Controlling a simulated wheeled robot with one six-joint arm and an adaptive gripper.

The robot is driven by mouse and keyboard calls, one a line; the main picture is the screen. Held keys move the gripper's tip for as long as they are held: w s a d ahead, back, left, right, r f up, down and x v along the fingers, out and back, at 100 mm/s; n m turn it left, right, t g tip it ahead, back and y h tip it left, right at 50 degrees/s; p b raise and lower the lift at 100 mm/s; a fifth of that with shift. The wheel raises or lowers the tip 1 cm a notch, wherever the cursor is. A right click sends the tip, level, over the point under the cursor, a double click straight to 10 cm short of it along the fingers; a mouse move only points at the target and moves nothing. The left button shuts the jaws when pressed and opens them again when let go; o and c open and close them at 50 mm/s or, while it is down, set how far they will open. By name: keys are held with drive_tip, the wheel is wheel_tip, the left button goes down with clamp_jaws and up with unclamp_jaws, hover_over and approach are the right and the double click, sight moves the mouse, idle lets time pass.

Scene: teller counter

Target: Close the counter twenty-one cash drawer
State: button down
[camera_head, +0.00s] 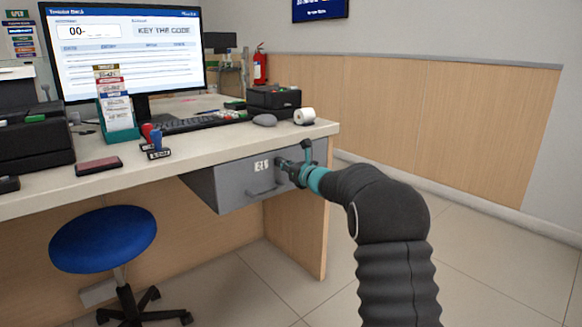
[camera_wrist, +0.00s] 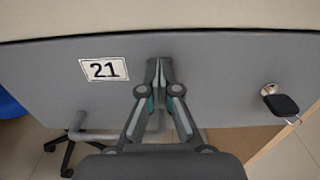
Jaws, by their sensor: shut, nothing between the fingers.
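The grey cash drawer (camera_head: 235,188) hangs under the counter's right end. Its front carries a white label (camera_wrist: 104,69) reading 21 and a bar handle (camera_wrist: 95,135), partly hidden behind my gripper in the wrist view. A key with a black head (camera_wrist: 284,104) sits in the lock at the right of the front. My gripper (camera_wrist: 159,70) is shut and empty, its fingertips at the drawer front, right of the label and above the handle. They touch it or nearly so. The front's top edge lies close under the counter edge; I cannot tell whether any gap remains behind it.
A blue stool (camera_head: 103,240) stands left of the drawer. The wooden end panel (camera_head: 300,235) is below right. Floor on the right is clear.

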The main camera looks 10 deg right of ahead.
drive_tip(key=shift+w+d+r, duration=0.15)
drive_tip(key=shift+w+r, duration=0.1)
idle(0.3)
